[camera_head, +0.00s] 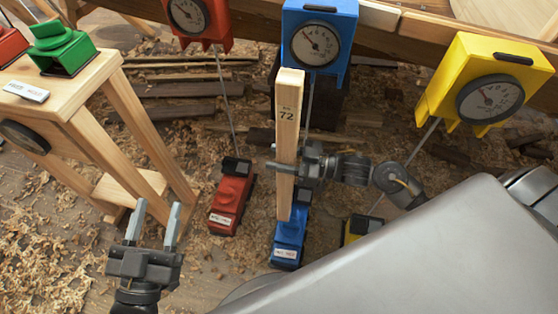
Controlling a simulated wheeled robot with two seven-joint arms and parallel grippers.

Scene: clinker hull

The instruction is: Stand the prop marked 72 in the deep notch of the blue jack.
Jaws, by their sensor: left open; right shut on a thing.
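The prop marked 72 (289,120) is a pale wooden bar, held roughly upright. My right gripper (284,168) comes in from the right and is shut on it below its middle. The blue jack (288,244) stands on the ground below, with a white label on its front. The prop's lower end overlaps the jack's upper part in the picture; I cannot tell whether it touches the jack or sits in a notch. The notches are not clearly visible. My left gripper (152,222) is open and empty at the lower left, apart from the jacks.
A red jack (231,198) stands left of the blue one; a yellow jack (358,228) is partly hidden at right. Red (190,16), blue (318,42) and yellow (487,82) dial gauges hang above. A wooden stool (92,108) stands left. Shavings cover the ground.

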